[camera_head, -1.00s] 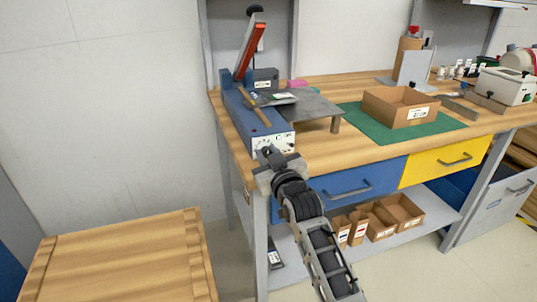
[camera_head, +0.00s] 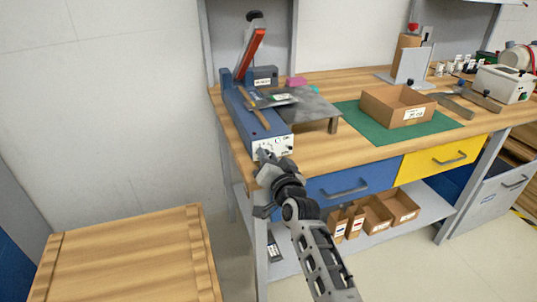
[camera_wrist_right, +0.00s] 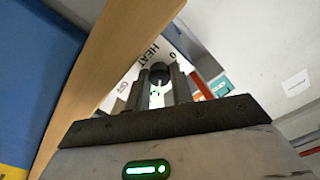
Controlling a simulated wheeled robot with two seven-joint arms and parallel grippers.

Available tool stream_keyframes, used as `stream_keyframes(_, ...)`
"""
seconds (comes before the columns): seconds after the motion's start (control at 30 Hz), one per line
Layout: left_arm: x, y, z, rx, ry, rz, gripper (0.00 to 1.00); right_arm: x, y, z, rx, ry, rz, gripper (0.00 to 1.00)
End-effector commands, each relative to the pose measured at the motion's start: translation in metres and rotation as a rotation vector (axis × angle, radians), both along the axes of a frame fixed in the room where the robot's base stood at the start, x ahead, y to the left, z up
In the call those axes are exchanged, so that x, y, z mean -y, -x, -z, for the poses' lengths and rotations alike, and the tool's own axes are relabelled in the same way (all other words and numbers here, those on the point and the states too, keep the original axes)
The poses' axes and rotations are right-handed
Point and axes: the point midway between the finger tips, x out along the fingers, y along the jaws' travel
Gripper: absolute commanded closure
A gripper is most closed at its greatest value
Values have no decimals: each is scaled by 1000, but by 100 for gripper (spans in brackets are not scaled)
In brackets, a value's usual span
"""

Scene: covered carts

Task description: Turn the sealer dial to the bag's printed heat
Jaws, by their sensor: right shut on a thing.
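The blue sealer (camera_head: 258,128) stands at the left end of the bench, its red lever (camera_head: 250,54) raised. Its white front panel (camera_head: 276,145) bears small marks, unreadable in the head view. My right gripper (camera_head: 263,157) is at this panel, shut on the dark round dial (camera_wrist_right: 160,71). In the right wrist view, the panel (camera_wrist_right: 141,65) shows "HEAT", "OFF" and "0" around the dial; my fingers hide part of it. A silvery bag (camera_head: 276,100) with a pale label lies on the sealer's metal table; its print is too small to read. My left gripper is out of view.
An open carton (camera_head: 372,105) sits on a green mat (camera_head: 357,128). Grey tools (camera_head: 455,106) and a white machine (camera_head: 503,85) are further right. Blue (camera_head: 335,187) and yellow (camera_head: 425,164) drawers are under the bench top. A wooden-topped cart (camera_head: 125,262) stands at lower left.

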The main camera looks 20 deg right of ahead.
Motion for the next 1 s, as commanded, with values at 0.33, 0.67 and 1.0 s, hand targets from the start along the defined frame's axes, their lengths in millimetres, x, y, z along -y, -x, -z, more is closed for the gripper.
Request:
stream_keyframes(0.33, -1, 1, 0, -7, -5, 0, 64, 0, 0, 1, -7, -155, 0, 100)
stream_keyframes(0.67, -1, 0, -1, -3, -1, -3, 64, 0, 0, 1, -8, -186, 0, 100)
stream_keyframes(1.0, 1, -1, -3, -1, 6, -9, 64, 0, 0, 1, -8, -185, 0, 55)
